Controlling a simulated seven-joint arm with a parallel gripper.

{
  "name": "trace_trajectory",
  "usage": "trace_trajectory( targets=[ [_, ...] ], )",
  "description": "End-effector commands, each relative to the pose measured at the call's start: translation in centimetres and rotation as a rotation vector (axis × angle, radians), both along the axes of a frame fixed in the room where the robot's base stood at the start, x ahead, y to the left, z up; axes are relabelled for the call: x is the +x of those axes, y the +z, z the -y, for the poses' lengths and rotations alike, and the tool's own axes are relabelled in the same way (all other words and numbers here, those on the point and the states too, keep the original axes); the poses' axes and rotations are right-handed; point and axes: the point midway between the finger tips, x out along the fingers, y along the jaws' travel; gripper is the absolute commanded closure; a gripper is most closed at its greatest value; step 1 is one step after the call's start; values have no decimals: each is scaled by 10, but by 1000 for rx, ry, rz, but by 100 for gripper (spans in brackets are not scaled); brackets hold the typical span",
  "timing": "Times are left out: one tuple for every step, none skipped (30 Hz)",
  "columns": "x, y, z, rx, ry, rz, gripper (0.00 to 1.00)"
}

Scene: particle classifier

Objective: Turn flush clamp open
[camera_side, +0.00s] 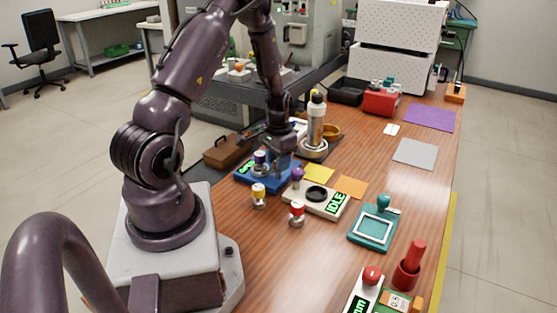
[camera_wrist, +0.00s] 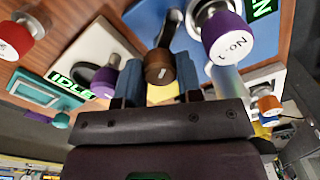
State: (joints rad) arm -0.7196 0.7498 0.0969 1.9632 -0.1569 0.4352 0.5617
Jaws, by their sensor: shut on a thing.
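A blue device (camera_side: 285,183) with a green display (camera_side: 246,167) stands on the table beside my arm, and its blue surface also fills the top of the wrist view (camera_wrist: 115,13). In the wrist view a brown round-ended handle (camera_wrist: 158,70) on a dark lever (camera_wrist: 172,25) sits between my two blue fingers; it appears to be the flush clamp's handle. My gripper (camera_wrist: 159,80) is shut on this handle. In the side view my gripper (camera_side: 283,150) is low over the blue device and hides the clamp. I cannot tell the clamp's turn angle.
A purple knob with a white marked cap (camera_wrist: 228,38) stands close to the handle. A white device showing IDLE (camera_side: 320,203), a yellow-topped knob (camera_side: 258,195) and a red-topped knob (camera_side: 296,212) are nearby. A steel bottle (camera_side: 316,122) stands behind.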

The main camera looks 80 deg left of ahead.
Motion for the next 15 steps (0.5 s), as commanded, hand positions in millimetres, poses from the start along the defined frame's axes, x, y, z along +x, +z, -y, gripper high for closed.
trace_trajectory(
  targets=[
    [0,1,0,0,42,-1,90],
    [0,1,0,0,71,-1,90],
    [0,1,0,0,110,-1,90],
    [0,1,0,0,139,-1,90],
    [0,1,0,0,167,-1,90],
    [0,1,0,-1,204,-2,90],
    [0,1,0,-1,233,-1,90],
    [0,1,0,-1,262,-1,90],
    [0,1,0,-1,300,-2,90],
    [0,1,0,-1,328,-2,90],
    [0,1,0,-1,358,-2,90],
    [0,1,0,-2,395,-1,90],
    [0,1,0,-2,422,-1,90],
    [0,1,0,-2,450,-1,90],
    [0,1,0,-2,487,-1,90]
  ],
)
